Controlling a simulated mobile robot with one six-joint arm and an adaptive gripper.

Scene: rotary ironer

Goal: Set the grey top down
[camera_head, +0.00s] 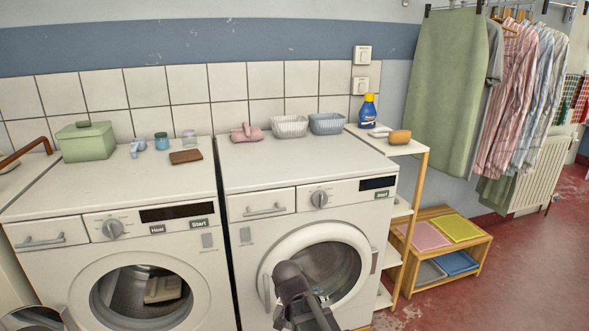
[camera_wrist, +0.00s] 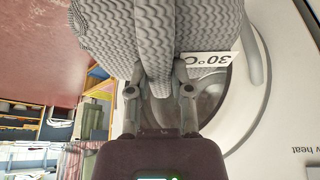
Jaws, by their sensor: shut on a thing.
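In the wrist view my gripper (camera_wrist: 157,85) is shut on the grey top (camera_wrist: 105,35), with a ridge of its cloth between the fingers. The top is a bunched grey fabric with a wavy pattern, and a white label reading 30°C (camera_wrist: 208,60) hangs near the fingers. The top is held in front of the round door of a washing machine. In the head view my dark arm reaches up in front of the right machine (camera_head: 315,229); I cannot make out the top there.
The low wooden rack (camera_head: 437,268) to the right holds pink, yellow, grey and blue flat pieces. A narrow shelf (camera_head: 405,150) stands between. The left washer (camera_head: 110,190) has a cloth inside its drum. Clothes hang at upper right. Red floor is clear at right.

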